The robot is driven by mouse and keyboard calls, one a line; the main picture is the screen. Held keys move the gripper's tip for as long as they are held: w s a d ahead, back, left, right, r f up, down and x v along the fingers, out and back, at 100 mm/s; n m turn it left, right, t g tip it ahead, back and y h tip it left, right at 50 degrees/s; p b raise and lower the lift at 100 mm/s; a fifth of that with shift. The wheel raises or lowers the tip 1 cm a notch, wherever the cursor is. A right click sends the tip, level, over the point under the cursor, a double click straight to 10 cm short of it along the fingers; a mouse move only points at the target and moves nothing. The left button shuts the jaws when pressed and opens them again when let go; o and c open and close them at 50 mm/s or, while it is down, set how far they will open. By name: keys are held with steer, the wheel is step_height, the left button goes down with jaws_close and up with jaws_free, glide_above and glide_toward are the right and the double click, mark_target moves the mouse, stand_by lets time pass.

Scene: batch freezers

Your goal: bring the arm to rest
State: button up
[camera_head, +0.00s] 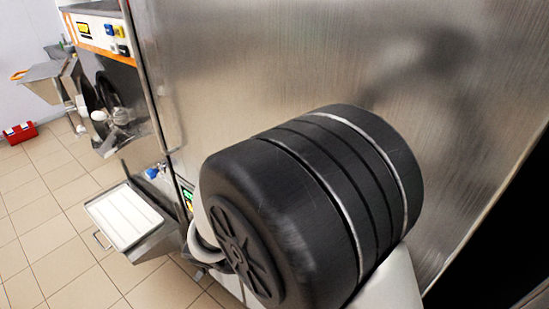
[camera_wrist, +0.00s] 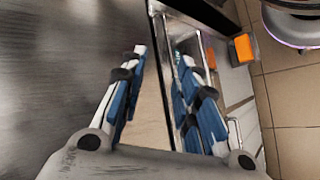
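My arm shows in the head view as a large black joint (camera_head: 300,200) with grey rings, close in front of a brushed steel panel (camera_head: 250,60). The end of my arm does not show there. In the wrist view my gripper (camera_wrist: 162,57) has its two blue-padded fingers spread apart, with a clear gap between them. Nothing is held between the fingers. A metal edge and a steel surface lie behind the gap.
A machine with an orange-trimmed front (camera_head: 104,47) stands at the upper left. A white tray (camera_head: 125,215) sits low beside the panel. A red box (camera_head: 20,133) lies on the tiled floor (camera_head: 60,255), which is open at left. The wrist view shows an orange block (camera_wrist: 243,48).

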steer(key=s+d+r+m+t+y, duration=0.1)
steer(key=s+d+r+t+y, duration=0.1)
steer(key=s+d+r+y, duration=0.1)
steer(key=s+d+r+m+t+y, duration=0.1)
steer(key=s+d+r+t+y, duration=0.1)
steer(key=s+r+y, duration=0.4)
steer(key=shift+d+r+m+y, duration=0.3)
steer(key=shift+d+r+y, duration=0.25)
steer(key=shift+r, duration=1.55)
